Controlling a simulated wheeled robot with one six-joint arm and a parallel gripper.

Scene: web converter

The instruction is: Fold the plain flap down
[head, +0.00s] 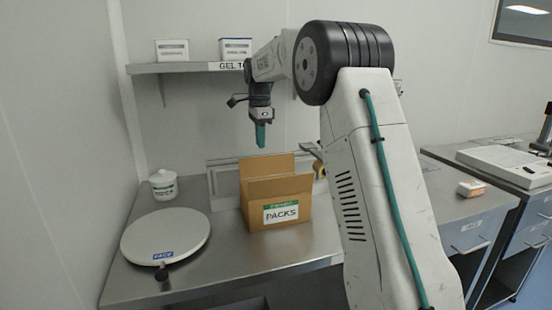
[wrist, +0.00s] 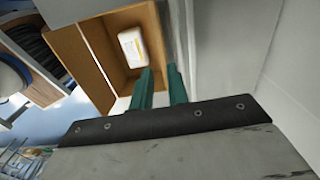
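An open cardboard box (head: 258,211) with a "PACKS" label stands on the steel bench. The wrist view looks into the box (wrist: 117,22); a white pack (wrist: 132,46) with a yellow label lies inside. A brown flap (wrist: 76,58) spreads out at the left there. I cannot match the flaps between views. My gripper (head: 261,137), with teal fingers, points down above the box. In the wrist view its fingers (wrist: 160,72) are apart with nothing between them.
A round white turntable (head: 165,236) and a white lidded tub (head: 163,184) are left of the box. A shelf (head: 187,67) with two small cartons runs along the wall behind my gripper. A tape dispenser (head: 320,169) is close behind the box at right. Bench space in front is clear.

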